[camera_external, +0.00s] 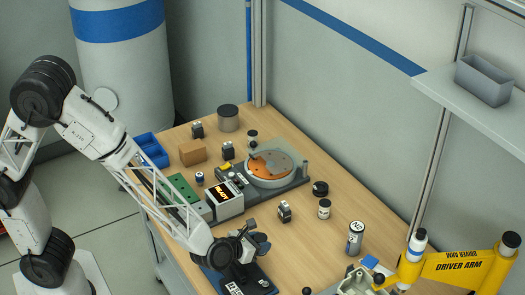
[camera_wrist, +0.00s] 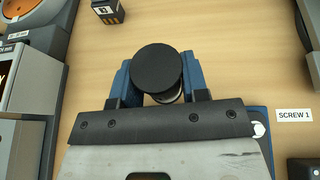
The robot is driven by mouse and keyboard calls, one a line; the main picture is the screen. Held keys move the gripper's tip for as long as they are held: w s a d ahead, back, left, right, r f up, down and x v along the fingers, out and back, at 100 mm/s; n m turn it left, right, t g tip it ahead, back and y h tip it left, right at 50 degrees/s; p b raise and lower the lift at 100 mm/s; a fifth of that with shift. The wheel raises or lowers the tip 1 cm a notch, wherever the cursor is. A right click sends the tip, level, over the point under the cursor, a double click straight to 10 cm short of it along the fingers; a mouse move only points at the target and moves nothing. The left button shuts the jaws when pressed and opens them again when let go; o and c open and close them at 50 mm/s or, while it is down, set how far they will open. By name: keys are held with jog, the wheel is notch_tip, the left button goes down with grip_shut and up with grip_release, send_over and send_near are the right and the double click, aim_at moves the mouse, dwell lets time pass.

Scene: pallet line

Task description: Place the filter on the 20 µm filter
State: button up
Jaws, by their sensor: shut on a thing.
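My gripper (camera_wrist: 156,75) is shut on a cylinder with a round black top (camera_wrist: 159,68), which appears to be the filter. It sits between the two blue fingers, and a lighter body shows just below its top. In the external view my gripper (camera_external: 252,240) is low over the front of the wooden table; the held piece is hard to make out there. No 20 µm marking is readable, so I cannot tell which is the 20 µm filter.
A device with an orange disc (camera_external: 269,168) stands behind my gripper. A small dark block (camera_external: 284,211) stands nearby. A larger labelled cylinder (camera_external: 355,238) and a yellow driver arm (camera_external: 455,266) are at the right. A "SCREW 1" label (camera_wrist: 294,114) lies on the table.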

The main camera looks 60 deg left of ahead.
jog(key=shift+w+a+r, duration=0.1)
jog(key=shift+w+a, duration=0.35)
jog(key=shift+a, duration=0.05)
jog(key=w+a+r+n+g+y, duration=0.1)
jog(key=w+a+n+y, duration=0.1)
jog(key=a, duration=0.5)
jog(key=w+a+r+n+g+y, duration=0.1)
jog(key=w+a+n+y, duration=0.1)
jog(key=w+a, duration=0.3)
jog(key=w+a+r+n+g+y, duration=0.1)
jog(key=w+a+n+y, duration=0.2)
jog(key=a, duration=0.6)
jog(key=shift+w+a+r+y, duration=0.15)
jog(key=shift+w+r+y, duration=0.15)
jog(key=shift+w+r, duration=0.1)
jog(key=a+r+n+g+y, duration=0.1)
jog(key=a+n+g+y, duration=0.1)
jog(key=a, duration=1)
jog(key=w+a+r+n+g+y, duration=0.1)
jog(key=a+n+g, duration=0.4)
jog(key=a, duration=0.7)
jog(key=shift+w+a+r+y, duration=0.15)
jog(key=shift+a+r+y, duration=0.15)
jog(key=shift+y, duration=0.3)
send_over(253, 133)
jog(key=shift+d+f, duration=0.15)
jog(key=shift+f, duration=0.65)
